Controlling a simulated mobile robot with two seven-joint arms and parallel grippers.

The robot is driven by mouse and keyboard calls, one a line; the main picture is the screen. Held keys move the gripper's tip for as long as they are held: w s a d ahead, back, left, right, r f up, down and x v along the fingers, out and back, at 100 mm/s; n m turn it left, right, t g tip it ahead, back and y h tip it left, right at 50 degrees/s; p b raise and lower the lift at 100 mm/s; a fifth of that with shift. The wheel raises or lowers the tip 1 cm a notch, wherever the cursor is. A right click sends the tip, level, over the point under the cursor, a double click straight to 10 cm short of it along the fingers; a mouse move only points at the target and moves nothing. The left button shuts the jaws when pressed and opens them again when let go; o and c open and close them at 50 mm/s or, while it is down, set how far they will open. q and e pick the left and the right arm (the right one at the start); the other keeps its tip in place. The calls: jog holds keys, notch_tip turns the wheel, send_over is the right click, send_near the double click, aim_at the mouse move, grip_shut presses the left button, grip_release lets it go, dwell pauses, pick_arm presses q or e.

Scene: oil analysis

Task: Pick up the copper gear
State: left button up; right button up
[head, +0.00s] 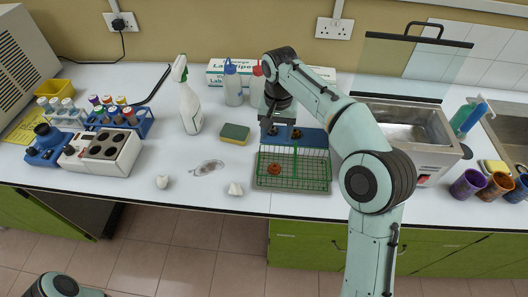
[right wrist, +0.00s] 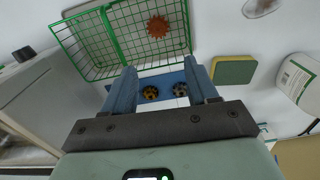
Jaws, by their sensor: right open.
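The copper gear (head: 275,169), reddish-brown and toothed, lies in the green wire basket (head: 318,172) at the counter's front. It also shows in the right wrist view (right wrist: 158,26), beyond the fingertips. A blue holder (head: 313,138) behind the basket carries two other gears, one brass-yellow (right wrist: 151,93) and one grey (right wrist: 180,90). My right gripper (head: 279,128) is open and empty above the blue holder, behind the copper gear. Its two blue fingers stand apart in the right wrist view (right wrist: 162,72). My left gripper is out of view.
A sponge (head: 235,133), a spray bottle (head: 189,108) and white bottles stand left of the basket. A metal bath (head: 408,132) with a raised clear lid is at right. Test-tube racks and a machine fill the left. Small white pieces and a clear dish lie near the front edge.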

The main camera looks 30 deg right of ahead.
jog(key=b, duration=0.2)
send_over(275, 167)
jog(key=f, duration=0.7)
jog(key=shift+w+d+f, duration=0.1)
jog(key=shift+w+d, duration=0.2)
jog(key=shift+d, duration=0.05)
jog(key=shift+s+a+f+b, duration=0.1)
jog(key=shift+a+f+b, duration=0.05)
jog(key=shift+f, duration=0.8)
jog(key=shift+s+a+f+b, duration=0.1)
jog(key=shift+f, duration=0.85)
jog(key=shift+s+a+f+b, duration=0.1)
jog(key=shift+a+f+b, duration=0.05)
jog(key=shift+f, duration=0.8)
jog(key=c, duration=0.9)
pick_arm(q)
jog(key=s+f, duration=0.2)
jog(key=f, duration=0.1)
pick_arm(e)
jog(key=shift+c, duration=0.2)
jog(key=shift+r, duration=0.15)
